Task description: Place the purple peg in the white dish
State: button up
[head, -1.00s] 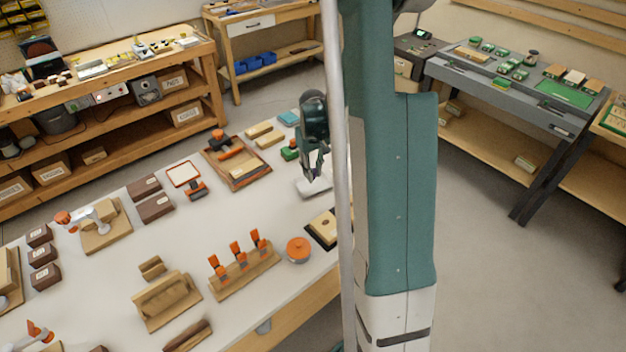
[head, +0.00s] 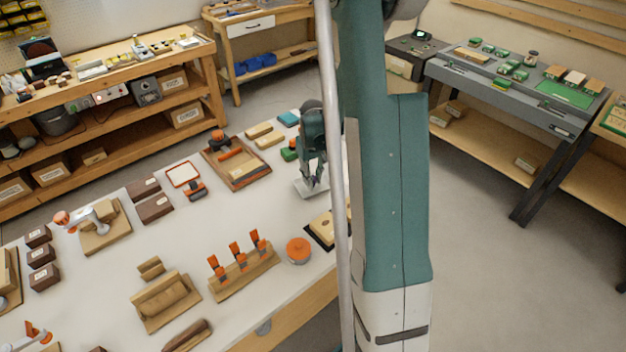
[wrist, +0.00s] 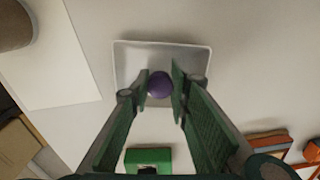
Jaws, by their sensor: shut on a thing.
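The purple peg (wrist: 159,86) shows end-on in the wrist view as a round purple shape. My gripper (wrist: 161,76) is shut on it, with one green finger on each side. The white dish (wrist: 195,54) is a shallow square tray with a thin raised rim; in the wrist view the peg lies within its outline. In the head view my gripper (head: 313,184) points down over the dish (head: 303,191), which it partly hides. The peg cannot be made out there. I cannot tell whether the peg touches the dish floor.
A green block (wrist: 148,158) lies near the dish; it also shows in the head view (head: 289,154). A wooden tray with orange-handled tools (head: 237,165) stands to the left. An orange round-topped thing (head: 298,250) and a dark-edged board (head: 322,230) lie nearer the front.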

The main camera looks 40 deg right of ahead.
jog(key=shift+f, duration=0.2)
jog(key=o, duration=0.7)
jog(key=shift+r, duration=0.2)
notch_tip(320, 180, up, 12)
jog(key=shift+r+p, duration=0.1)
jog(key=shift+p, duration=0.7)
